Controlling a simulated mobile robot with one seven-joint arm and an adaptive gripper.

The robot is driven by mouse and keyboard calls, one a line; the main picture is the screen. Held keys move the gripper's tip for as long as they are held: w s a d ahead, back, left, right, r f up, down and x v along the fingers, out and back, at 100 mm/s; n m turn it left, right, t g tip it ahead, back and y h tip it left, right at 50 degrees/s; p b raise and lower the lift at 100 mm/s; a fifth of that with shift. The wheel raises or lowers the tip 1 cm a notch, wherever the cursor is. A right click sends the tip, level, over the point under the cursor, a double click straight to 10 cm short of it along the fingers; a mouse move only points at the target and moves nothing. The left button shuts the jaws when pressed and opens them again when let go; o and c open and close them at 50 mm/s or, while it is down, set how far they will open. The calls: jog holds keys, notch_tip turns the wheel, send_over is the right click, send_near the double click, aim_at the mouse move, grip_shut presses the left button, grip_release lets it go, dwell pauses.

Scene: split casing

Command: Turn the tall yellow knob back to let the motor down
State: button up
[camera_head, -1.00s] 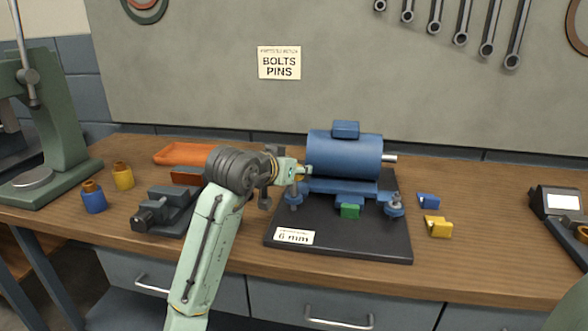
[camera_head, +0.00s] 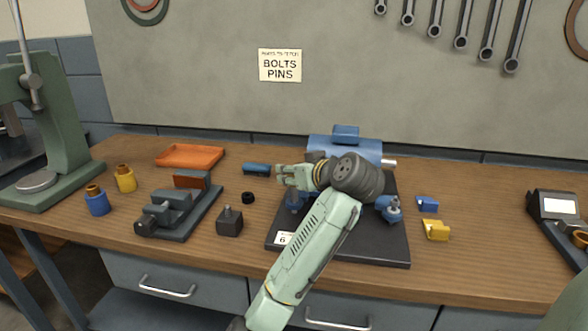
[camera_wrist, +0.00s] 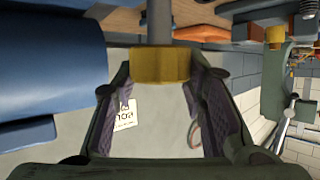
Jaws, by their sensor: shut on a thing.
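The yellow knob (camera_wrist: 160,68) sits between my fingertips in the wrist view, on a grey shaft, and my gripper (camera_wrist: 158,82) is shut on it. In the head view my gripper (camera_head: 284,178) points left at the left end of the motor; the knob itself cannot be made out there. The blue motor (camera_head: 372,147) stands on the black plate (camera_head: 375,250), its lower front hidden by my wrist. It also fills the left of the wrist view (camera_wrist: 50,75). I cannot tell whether it is raised.
A blue foot with a bolt (camera_head: 390,208) is at the plate's right. Blue (camera_head: 428,204) and yellow (camera_head: 437,229) blocks lie farther right. Left are a dark block with a stud (camera_head: 230,222), a black ring (camera_head: 248,197), a blue bar (camera_head: 257,169), a vise (camera_head: 175,212) and an orange tray (camera_head: 190,156).

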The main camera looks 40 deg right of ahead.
jog(key=n+y+p, duration=0.1)
jog(key=n+y, duration=0.1)
jog(key=n+y+p, duration=0.1)
jog(key=n+y, duration=0.1)
jog(key=y, duration=0.1)
jog(key=n+y+p, duration=0.1)
jog(key=n+y, duration=0.1)
jog(key=shift+s+d+r, duration=0.15)
jog(key=shift+d+r, duration=0.15)
jog(key=shift+r, duration=0.05)
jog(key=n+g+y, duration=0.1)
jog(key=n+y, duration=0.1)
jog(key=n+g+y, duration=0.2)
jog(key=n+y, duration=0.1)
jog(key=shift+a+f+g+p, duration=0.1)
jog(key=shift+g+p, duration=0.2)
jog(key=shift+p, duration=0.1)
jog(key=shift+n+y, duration=0.3)
jog(key=o, duration=0.7)
jog(key=shift+o, duration=1.3)
jog(key=shift+f, duration=0.1)
jog(key=shift+o, duration=1.1)
jog(key=shift+f, duration=0.1)
jog(key=shift+g, duration=0.3)
